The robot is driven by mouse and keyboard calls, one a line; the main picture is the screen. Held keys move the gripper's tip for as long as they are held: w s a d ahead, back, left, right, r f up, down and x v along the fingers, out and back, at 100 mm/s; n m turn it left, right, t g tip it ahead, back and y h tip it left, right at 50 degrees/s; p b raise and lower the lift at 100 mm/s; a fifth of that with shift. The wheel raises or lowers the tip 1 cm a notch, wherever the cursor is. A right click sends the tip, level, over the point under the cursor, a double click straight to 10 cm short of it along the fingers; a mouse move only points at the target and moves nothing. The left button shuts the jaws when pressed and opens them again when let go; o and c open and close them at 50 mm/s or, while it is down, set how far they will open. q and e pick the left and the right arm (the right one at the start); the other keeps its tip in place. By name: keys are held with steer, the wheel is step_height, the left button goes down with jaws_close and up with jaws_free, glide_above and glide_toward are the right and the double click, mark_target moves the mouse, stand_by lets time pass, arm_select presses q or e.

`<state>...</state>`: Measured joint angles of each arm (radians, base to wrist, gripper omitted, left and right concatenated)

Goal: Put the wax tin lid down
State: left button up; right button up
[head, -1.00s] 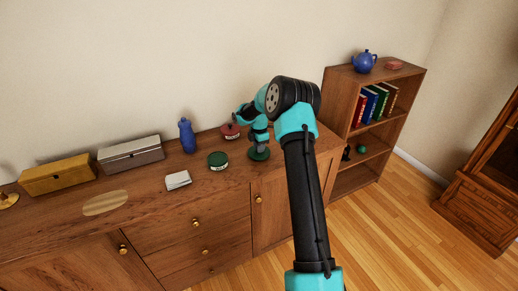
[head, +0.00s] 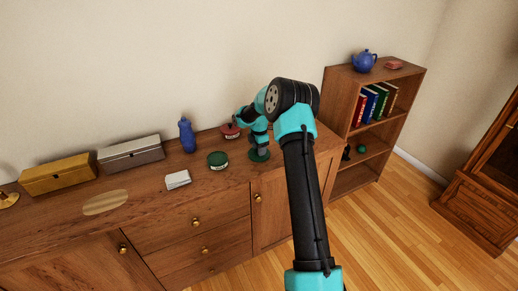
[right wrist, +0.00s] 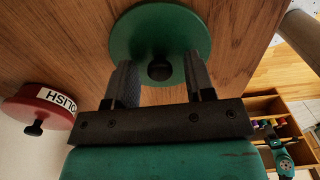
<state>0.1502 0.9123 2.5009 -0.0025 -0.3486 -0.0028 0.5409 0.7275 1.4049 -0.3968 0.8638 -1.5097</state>
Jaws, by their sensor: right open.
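The wax tin lid is a round green disc with a dark knob (right wrist: 160,45). It lies flat on the wooden sideboard top, near its right end, and also shows in the head view (head: 259,156). My right gripper (right wrist: 158,72) is open right above the lid, with one finger on each side of the knob and a gap to it. The open green tin (head: 218,160) stands to the left of the lid on the sideboard. My left gripper is not in view.
A red tin marked POLISH (right wrist: 40,108) stands behind the lid, near my right arm. A bookshelf (head: 345,82) stands to the right.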

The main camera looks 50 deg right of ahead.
steer(key=shift+r, duration=0.1)
step_height(320, 180, up, 12)
stand_by(0.5)
stand_by(0.5)
